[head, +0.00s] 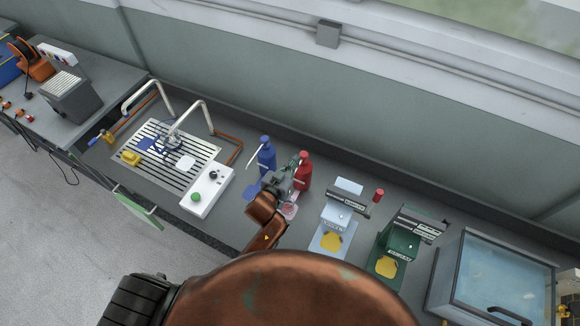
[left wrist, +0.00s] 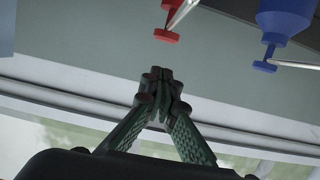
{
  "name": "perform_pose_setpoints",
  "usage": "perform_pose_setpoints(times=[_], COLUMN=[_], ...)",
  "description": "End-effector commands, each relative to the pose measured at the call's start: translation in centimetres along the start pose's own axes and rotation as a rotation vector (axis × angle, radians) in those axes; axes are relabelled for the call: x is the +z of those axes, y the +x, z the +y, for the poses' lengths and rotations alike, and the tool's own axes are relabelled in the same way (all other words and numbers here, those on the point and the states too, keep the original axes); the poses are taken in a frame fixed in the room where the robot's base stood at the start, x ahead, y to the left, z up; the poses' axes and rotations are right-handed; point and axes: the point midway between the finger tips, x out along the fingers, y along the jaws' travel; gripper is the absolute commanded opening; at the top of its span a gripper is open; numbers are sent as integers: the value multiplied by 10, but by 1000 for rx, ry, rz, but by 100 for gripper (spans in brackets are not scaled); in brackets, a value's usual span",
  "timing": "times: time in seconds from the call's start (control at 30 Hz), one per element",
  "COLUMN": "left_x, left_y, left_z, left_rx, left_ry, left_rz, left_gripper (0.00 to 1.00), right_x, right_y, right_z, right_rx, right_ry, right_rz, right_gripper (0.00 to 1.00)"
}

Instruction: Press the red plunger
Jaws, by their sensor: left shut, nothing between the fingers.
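The red pump bottle (head: 305,176) stands on the counter right of the blue pump bottle (head: 266,157). The red plunger (left wrist: 167,36) shows at the top of the left wrist view, with the blue plunger (left wrist: 264,66) to its right. My left gripper (head: 295,163) is in front of the red bottle and partly hides it. In the left wrist view its fingertips (left wrist: 160,75) are together and empty. They are close to the red plunger, with a visible gap in that view. My right gripper is not in view.
A white box with a green button (head: 211,190) and a slatted drain board (head: 150,166) stand left. A light blue machine (head: 343,214), a small red cylinder (head: 378,195), a green machine (head: 402,243) and a glass-topped case (head: 495,275) stand right. The wall runs behind.

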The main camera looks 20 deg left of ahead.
Motion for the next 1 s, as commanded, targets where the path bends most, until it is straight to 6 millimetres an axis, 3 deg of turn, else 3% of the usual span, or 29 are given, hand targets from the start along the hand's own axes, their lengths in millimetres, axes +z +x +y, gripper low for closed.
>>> perform_pose_setpoints(times=[0.1,0.3,1.0], left_x=[1,0,-1], left_y=[-21,-40,-43], left_z=[-1,0,0], left_rx=[-1,-1,-1], left_ry=[1,1,1], left_rz=[0,0,1], left_gripper=[0,0,0], right_x=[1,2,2], right_y=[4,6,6], right_z=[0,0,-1], right_rx=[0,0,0], right_ry=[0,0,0], right_rz=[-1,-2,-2], right_gripper=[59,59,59])
